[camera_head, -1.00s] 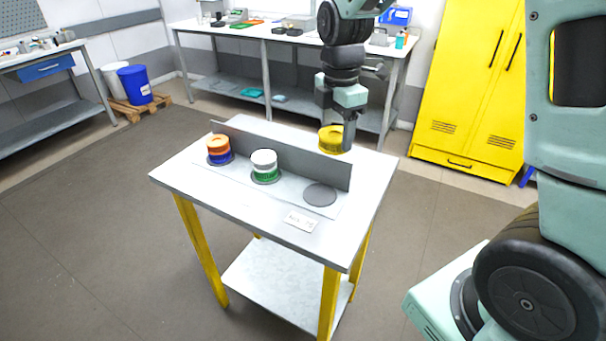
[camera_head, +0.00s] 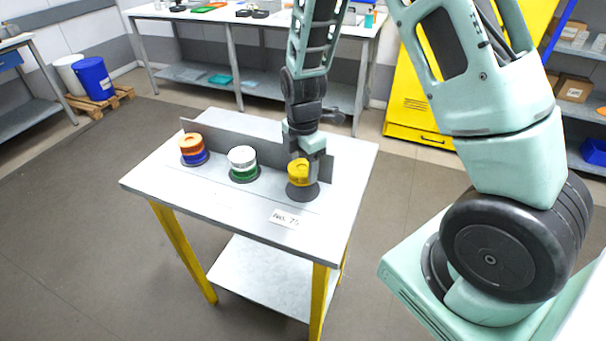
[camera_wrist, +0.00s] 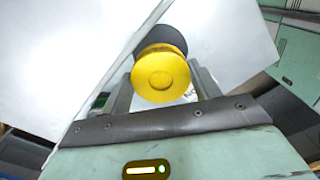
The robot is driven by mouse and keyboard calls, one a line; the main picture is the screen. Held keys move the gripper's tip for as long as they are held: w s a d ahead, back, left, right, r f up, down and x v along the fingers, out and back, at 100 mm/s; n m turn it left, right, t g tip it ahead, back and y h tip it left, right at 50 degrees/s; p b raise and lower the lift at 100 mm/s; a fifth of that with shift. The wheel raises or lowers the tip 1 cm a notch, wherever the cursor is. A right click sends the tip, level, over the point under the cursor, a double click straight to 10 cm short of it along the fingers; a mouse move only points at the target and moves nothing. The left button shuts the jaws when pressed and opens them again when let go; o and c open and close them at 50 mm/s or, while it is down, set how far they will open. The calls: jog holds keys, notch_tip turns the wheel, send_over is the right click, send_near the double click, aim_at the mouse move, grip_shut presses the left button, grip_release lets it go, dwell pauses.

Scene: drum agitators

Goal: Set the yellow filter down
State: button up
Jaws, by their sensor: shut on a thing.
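The yellow filter (camera_head: 298,173) is a short round canister over the dark disc (camera_head: 303,194) at the right of the table's row. My gripper (camera_head: 308,165) is shut on it from above. In the wrist view the yellow filter (camera_wrist: 161,74) sits between my two fingers, with part of the dark disc (camera_wrist: 158,38) showing beyond it. I cannot tell whether the filter touches the disc or hangs just above it.
An orange and blue canister (camera_head: 193,150) and a white and green canister (camera_head: 243,164) stand on dark discs to the left. A low grey partition (camera_head: 222,139) runs behind them. A label (camera_head: 285,218) lies near the front of the white table (camera_head: 345,185).

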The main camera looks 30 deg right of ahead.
aim_at(303, 177)
jog(key=shift+f, duration=2.05)
jog(key=shift+f, duration=0.25)
jog(key=o, duration=0.7)
jog(key=shift+r, duration=0.1)
jog(key=shift+o, duration=0.2)
